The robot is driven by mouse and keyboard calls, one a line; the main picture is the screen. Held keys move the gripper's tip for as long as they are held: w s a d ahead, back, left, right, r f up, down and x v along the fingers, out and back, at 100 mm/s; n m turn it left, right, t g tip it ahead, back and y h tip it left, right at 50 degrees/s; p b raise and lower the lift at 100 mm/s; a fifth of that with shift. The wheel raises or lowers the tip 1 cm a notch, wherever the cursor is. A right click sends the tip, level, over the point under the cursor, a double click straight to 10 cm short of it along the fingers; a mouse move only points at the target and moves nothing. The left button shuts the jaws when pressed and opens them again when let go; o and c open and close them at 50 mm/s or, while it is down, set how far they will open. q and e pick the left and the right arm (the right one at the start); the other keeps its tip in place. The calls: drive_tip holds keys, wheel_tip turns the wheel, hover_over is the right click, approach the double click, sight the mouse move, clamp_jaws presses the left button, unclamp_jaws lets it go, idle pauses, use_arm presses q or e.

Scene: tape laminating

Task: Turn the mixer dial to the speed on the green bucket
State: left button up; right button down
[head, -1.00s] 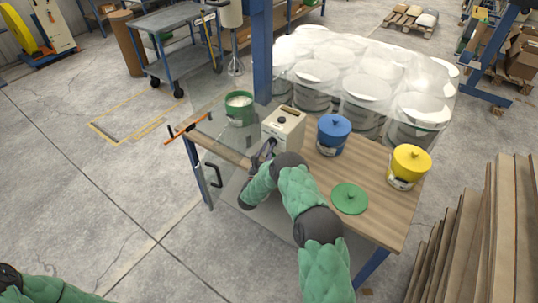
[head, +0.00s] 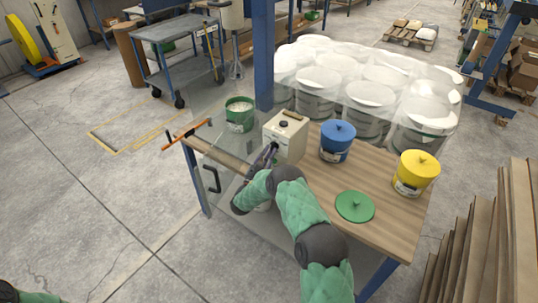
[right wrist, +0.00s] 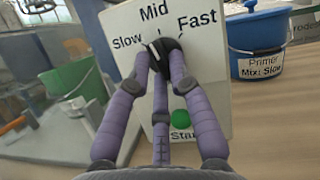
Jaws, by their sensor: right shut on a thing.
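The mixer control box (head: 287,138) is cream, with a dial (right wrist: 158,46) marked Slow, Mid and Fast and a green Start button (right wrist: 180,116) below. My right gripper (head: 272,152) is at the box's front face. In the right wrist view its fingers (right wrist: 160,54) are shut around the dial and hide part of it. The dial's white mark leans up and left, between Slow and Mid. The green bucket (head: 240,117) stands left of the box, open, with pale contents; its label is unreadable. My left gripper is out of view; only part of its arm shows at bottom left.
A blue bucket (head: 337,141) labelled "Primer Mix: Slow" and a yellow bucket (head: 415,174) stand right of the box. A green lid (head: 355,207) lies on the wooden table (head: 385,228). Wrapped white buckets (head: 370,95) stand behind, and a blue post rises behind the box.

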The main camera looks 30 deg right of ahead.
drive_tip(key=c, duration=1.1)
unclamp_jaws()
drive_tip(key=v, duration=1.2)
